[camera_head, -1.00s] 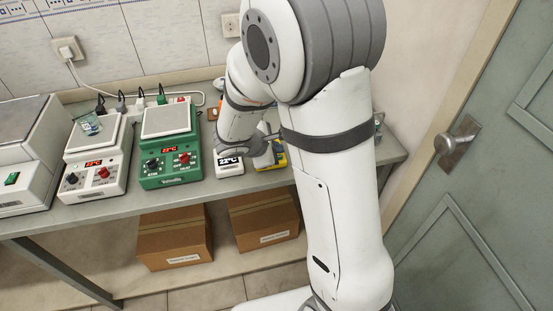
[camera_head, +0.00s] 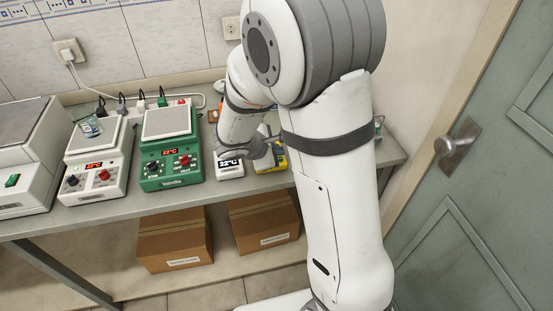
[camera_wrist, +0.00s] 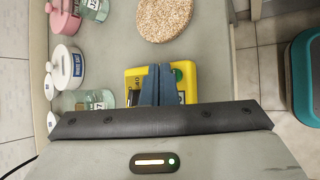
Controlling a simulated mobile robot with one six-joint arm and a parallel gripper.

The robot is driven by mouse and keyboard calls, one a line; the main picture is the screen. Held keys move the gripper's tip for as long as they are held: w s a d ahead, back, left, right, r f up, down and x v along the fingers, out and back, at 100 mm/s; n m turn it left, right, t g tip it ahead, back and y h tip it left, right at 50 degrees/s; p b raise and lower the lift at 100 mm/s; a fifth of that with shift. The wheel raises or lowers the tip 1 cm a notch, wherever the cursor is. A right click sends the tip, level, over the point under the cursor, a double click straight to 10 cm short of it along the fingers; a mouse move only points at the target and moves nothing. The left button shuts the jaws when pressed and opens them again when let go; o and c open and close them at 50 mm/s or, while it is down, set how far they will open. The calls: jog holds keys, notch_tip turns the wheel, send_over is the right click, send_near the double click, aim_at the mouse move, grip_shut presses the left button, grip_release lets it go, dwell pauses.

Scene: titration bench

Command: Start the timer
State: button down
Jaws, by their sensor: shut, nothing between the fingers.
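The timer is a yellow box (camera_wrist: 134,74) with a green button (camera_wrist: 178,74) on its right side in the wrist view. In the head view the yellow box (camera_head: 281,160) is at the right part of the bench, partly hidden behind my arm. My gripper (camera_wrist: 158,70) has its two blue fingers together with nothing between them. The fingers are over the middle of the yellow box, left of the green button, and hide part of its face. I cannot tell whether they touch it.
A white device with a temperature display (camera_head: 230,166) stands left of the timer, then a green hotplate (camera_head: 170,165). In the wrist view, a round speckled mat (camera_wrist: 165,16), a white pot (camera_wrist: 68,66) and a bottle (camera_wrist: 93,98) lie nearby. A teal bin (camera_wrist: 304,75) is beyond the bench edge.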

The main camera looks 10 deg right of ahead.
jog(key=shift+f, duration=0.15)
dwell(0.7)
jog(key=shift+f+b, duration=0.3)
jog(key=shift+b, duration=0.35)
jog(key=shift+f+b, duration=0.35)
jog(key=shift+b, duration=0.1)
dwell(0.6)
jog(key=shift+r+p, duration=0.5)
jog(key=shift+r, duration=0.3)
jog(key=shift+r+p, duration=1.8)
jog(key=shift+r, duration=0.75)
jog(key=shift+f, duration=0.1)
